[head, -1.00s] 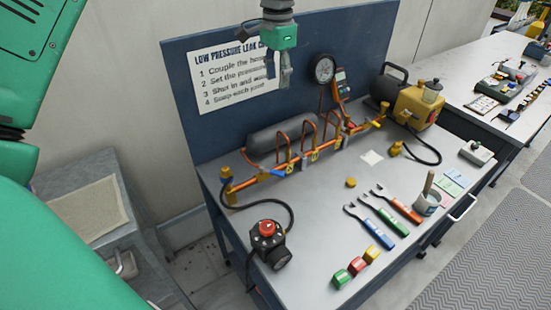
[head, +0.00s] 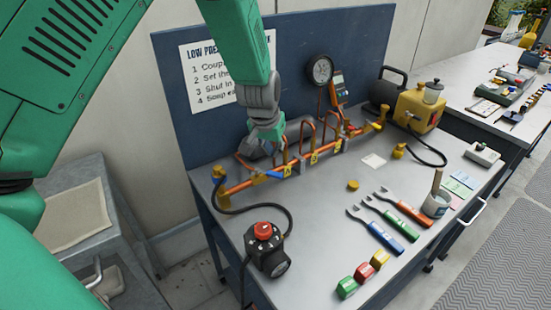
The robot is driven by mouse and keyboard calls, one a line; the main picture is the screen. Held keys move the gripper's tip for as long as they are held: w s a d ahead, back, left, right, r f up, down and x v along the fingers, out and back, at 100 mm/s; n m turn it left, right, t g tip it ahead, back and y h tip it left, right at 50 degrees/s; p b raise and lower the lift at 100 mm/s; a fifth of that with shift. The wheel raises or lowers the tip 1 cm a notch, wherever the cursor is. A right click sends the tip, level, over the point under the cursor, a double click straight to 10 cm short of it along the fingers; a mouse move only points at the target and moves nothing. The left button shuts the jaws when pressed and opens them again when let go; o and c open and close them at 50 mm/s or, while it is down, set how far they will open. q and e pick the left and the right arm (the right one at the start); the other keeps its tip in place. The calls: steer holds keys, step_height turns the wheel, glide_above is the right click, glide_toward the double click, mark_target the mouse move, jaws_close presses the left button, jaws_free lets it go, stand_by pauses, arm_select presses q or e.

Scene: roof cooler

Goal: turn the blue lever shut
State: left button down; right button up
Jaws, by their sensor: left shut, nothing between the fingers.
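A blue lever (head: 275,174) shows on the orange pipe assembly (head: 240,187), just left of the first yellow tag. It looks small, and I cannot tell its exact angle. Another small blue patch (head: 218,172) shows at the left end of the pipe. My left gripper (head: 256,151) points down above and behind the left part of the pipe, over the grey cylinder. It is shut and empty, and a gap to the blue lever seems to remain. My arm hides part of the instruction sign (head: 200,85). My right gripper is not in view.
Copper loops (head: 307,130) rise from the pipe right of my gripper. A black regulator with a red knob (head: 264,231) stands in front with a hose. Wrenches (head: 385,222) and coloured blocks (head: 363,274) lie at the front right. A gauge (head: 320,69) hangs on the back panel.

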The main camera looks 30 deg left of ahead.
mark_target(268, 174)
arm_select(q)
steer(key=x, duration=0.8)
steer(key=shift+w+f, duration=0.15)
steer(key=shift+f, duration=0.1)
